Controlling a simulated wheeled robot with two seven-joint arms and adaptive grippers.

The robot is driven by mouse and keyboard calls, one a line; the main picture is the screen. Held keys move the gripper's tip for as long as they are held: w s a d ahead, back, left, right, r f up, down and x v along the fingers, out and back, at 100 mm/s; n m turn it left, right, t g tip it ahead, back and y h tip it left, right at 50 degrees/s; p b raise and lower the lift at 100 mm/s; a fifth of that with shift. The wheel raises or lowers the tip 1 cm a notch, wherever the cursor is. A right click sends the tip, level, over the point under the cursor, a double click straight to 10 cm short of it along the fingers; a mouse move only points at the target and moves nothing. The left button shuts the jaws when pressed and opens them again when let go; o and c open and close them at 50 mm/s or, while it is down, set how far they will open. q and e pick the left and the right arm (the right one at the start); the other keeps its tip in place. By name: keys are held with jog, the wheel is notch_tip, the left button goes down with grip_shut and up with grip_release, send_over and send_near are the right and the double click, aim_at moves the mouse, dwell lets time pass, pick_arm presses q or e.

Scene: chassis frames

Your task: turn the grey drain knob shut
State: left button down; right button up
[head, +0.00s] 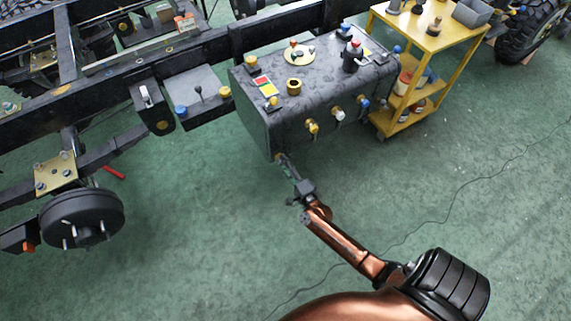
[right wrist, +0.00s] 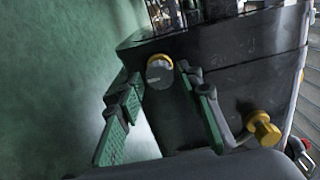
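The grey drain knob (right wrist: 159,74), with a yellow collar behind it, sits low on the black tank (head: 258,112) in the right wrist view. My right gripper (right wrist: 160,75) is open, with one green-padded finger on each side of the knob. I cannot tell whether either fingertip touches it. In the head view my right gripper (head: 284,162) reaches the tank's lower front-left corner and mostly hides the knob. My left gripper is not in view.
Yellow (head: 312,126), white (head: 338,114) and blue (head: 363,102) fittings stick out of the tank's front. A yellow cart (head: 432,41) stands to the right. A wheel hub (head: 82,216) is at left. The green floor in front is clear except for a thin cable (head: 440,219).

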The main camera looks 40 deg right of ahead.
jog(key=shift+o, duration=0.4)
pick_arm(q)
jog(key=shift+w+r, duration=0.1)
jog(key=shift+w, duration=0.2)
pick_arm(e)
jog(key=v, duration=1.2)
